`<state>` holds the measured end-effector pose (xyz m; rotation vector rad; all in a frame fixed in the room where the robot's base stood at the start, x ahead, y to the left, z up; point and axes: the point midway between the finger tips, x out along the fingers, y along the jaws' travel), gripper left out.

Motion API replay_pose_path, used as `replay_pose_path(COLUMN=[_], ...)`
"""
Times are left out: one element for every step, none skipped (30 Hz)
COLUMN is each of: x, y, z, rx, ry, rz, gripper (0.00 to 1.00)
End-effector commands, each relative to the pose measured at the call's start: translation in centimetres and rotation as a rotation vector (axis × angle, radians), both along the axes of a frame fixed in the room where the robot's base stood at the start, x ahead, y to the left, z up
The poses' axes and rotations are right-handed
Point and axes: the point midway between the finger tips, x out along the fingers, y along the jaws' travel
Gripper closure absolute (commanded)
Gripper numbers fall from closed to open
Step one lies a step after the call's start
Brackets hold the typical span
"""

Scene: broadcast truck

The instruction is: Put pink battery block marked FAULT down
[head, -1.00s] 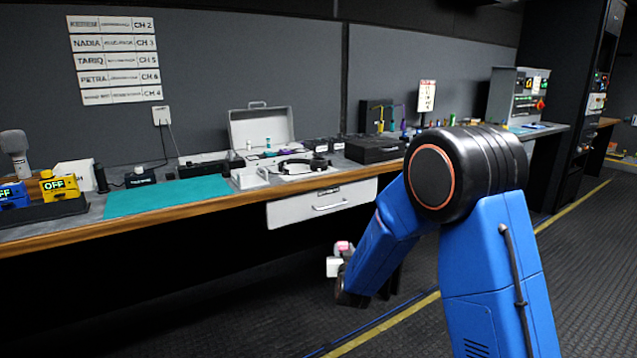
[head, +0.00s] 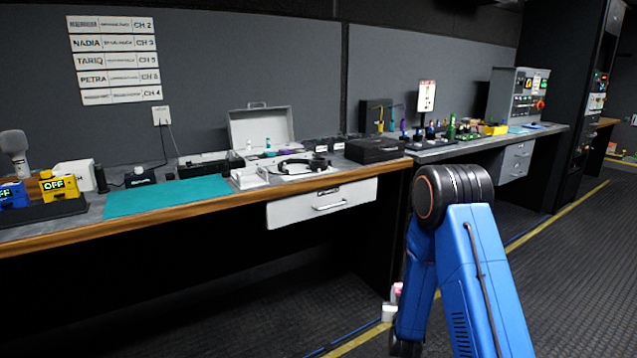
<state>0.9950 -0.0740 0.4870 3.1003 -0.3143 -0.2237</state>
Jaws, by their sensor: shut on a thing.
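My gripper (head: 388,312) is low in the head view, in front of the dark space under the bench and partly hidden by my blue arm. It is shut on the pink battery block (head: 397,290), of which only a small pink patch shows. Its FAULT marking cannot be read at this size. The block is held below bench-top height, clear of the bench.
A long wood-edged bench (head: 200,205) runs along the wall with a teal mat (head: 165,196), a headset (head: 303,164) and an open case (head: 262,140). A farther bench to the right holds small coloured items and a yellow block (head: 495,129). The mat is bare.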

Motion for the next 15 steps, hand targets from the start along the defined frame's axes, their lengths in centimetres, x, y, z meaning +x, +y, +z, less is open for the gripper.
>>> replay_pose_path(x=[-0.3,-0.5,-0.7,-0.9,-1.1,-1.4,-1.6,-1.8,-2.0,-2.2,-2.4,-2.5,-2.6,-2.7,-2.9], y=[-0.3,-0.2,-0.2,-0.2,-0.2,-0.1,0.0,0.0,0.0,0.1,0.2,0.2,0.3,0.3,0.3], z=[-1.6,-2.3,-3.2,-3.8,-4.5,-5.2,-5.7,-6.2,-6.8,-7.2,-7.5,-7.8,-8.1,-8.3,-8.5], rx=[-0.004,-0.005,-0.004,-0.003,-0.001,0.003,0.006,0.009,0.013,0.015,0.019,0.023,0.025,0.028,0.03], ry=[0.008,0.007,0.008,0.009,0.008,0.009,0.008,0.009,0.008,0.008,0.009,0.007,0.007,0.007,0.007], rz=[0.023,0.039,0.06,0.074,0.089,0.109,0.122,0.133,0.148,0.158,0.167,0.178,0.183,0.188,0.193], gripper=[0.95,0.95,0.95,0.95,0.95,0.95,0.95,0.95,0.95,0.95,0.95,0.95,0.95,0.95,0.95])
